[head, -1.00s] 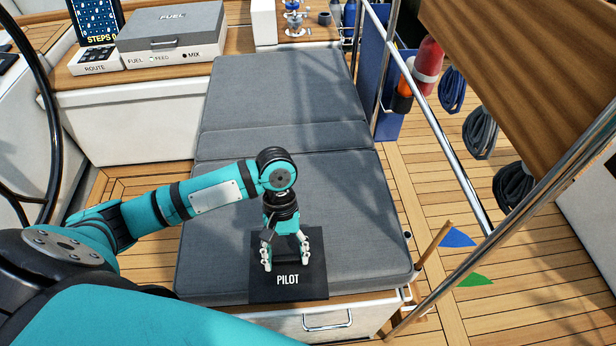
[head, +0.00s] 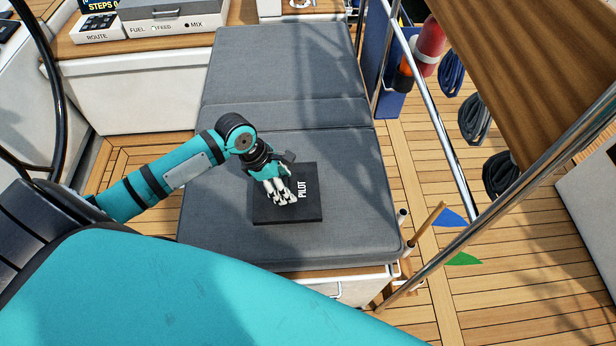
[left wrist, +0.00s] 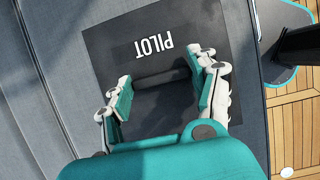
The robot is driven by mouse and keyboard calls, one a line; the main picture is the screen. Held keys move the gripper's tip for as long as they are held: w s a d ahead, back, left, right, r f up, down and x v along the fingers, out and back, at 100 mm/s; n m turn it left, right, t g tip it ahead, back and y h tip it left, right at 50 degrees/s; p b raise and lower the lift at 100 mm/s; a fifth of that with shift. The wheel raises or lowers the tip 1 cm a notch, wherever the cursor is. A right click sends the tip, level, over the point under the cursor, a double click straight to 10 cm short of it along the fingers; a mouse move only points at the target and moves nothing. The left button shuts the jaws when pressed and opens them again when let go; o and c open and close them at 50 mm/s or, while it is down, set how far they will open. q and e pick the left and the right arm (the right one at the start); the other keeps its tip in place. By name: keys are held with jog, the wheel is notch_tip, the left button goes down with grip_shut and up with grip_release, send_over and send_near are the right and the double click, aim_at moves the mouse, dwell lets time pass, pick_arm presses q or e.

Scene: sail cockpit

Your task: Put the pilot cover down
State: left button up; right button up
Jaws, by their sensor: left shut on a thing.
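The pilot cover (head: 309,209) is a flat black square plate with white PILOT lettering. It is level at the grey cushion (head: 290,75), over its near half; I cannot tell whether it rests on the cushion or hangs just above it. My left gripper (head: 283,197) points down at the plate's middle, shut on its dark raised handle. In the left wrist view the cover (left wrist: 105,50) fills the upper middle, and the fingers (left wrist: 160,88) stand on either side of the handle bar. My right gripper is not in view.
A steel rail (head: 425,100) runs along the cushion's right side. A fuel box (head: 163,22) sits at the back left. The cushion's far half is clear.

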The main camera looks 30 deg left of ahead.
aim_at(309, 181)
pick_arm(q)
jog(key=w+d, duration=0.1)
jog(key=w, duration=0.1)
jog(key=w+d, duration=0.1)
jog(key=d, duration=0.1)
jog(key=w+d, duration=0.1)
jog(key=w, duration=0.1)
jog(key=shift+w+d+f, duration=0.2)
jog(key=shift+w+f, duration=0.15)
jog(key=shift+f, duration=1.75)
jog(key=shift+p, duration=0.3)
jog(key=o, duration=1.2)
jog(key=shift+f, duration=0.1)
jog(key=v, duration=1.2)
jog(key=shift+d, duration=0.1)
